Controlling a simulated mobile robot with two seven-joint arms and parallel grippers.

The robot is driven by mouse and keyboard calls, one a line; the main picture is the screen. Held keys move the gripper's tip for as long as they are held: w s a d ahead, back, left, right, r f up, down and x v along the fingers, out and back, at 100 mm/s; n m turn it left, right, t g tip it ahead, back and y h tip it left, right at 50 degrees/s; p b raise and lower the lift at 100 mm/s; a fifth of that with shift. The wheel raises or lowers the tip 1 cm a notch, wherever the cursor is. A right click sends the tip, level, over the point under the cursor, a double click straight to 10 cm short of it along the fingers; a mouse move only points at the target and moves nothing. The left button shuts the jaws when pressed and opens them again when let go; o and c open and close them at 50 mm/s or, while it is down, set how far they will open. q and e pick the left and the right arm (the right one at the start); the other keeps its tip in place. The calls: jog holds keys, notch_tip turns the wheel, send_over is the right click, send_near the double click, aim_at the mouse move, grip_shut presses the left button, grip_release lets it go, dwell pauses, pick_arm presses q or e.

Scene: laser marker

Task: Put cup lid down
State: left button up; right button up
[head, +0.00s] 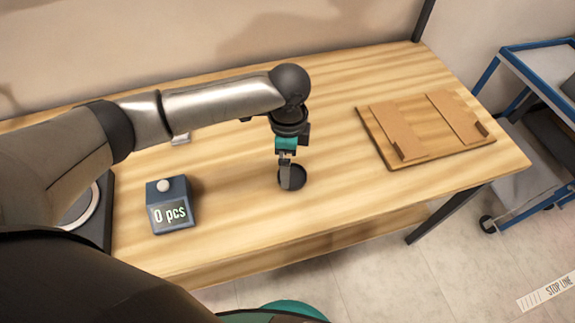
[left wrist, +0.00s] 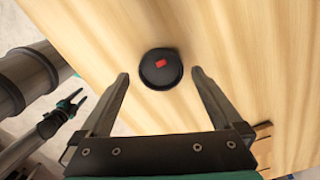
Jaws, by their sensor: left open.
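The cup lid (head: 298,177) is a round black disc lying on the wooden table (head: 240,215), near the middle of its front part. In the left wrist view the lid (left wrist: 160,69) shows a raised rim and a small red mark at its centre. My left gripper (head: 290,180) points down at the lid, and one finger hides part of it in the head view. In the left wrist view the left gripper's fingers (left wrist: 160,76) are apart, one on each side of the lid, with gaps between. My right gripper (left wrist: 80,100) shows at the left of that view, its two fingers apart and empty.
A blue counter box (head: 171,206) reading "0 pcs" stands left of the lid. A wooden board (head: 425,135) with two brown plates lies to the right. A blue-framed cart (head: 520,48) stands beyond the table's right end. Table around the lid is clear.

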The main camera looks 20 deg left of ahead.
pick_arm(q)
notch_tip(320, 180, up, 8)
jog(key=p, duration=0.1)
jog(key=shift+p, duration=0.4)
jog(key=shift+r, duration=0.1)
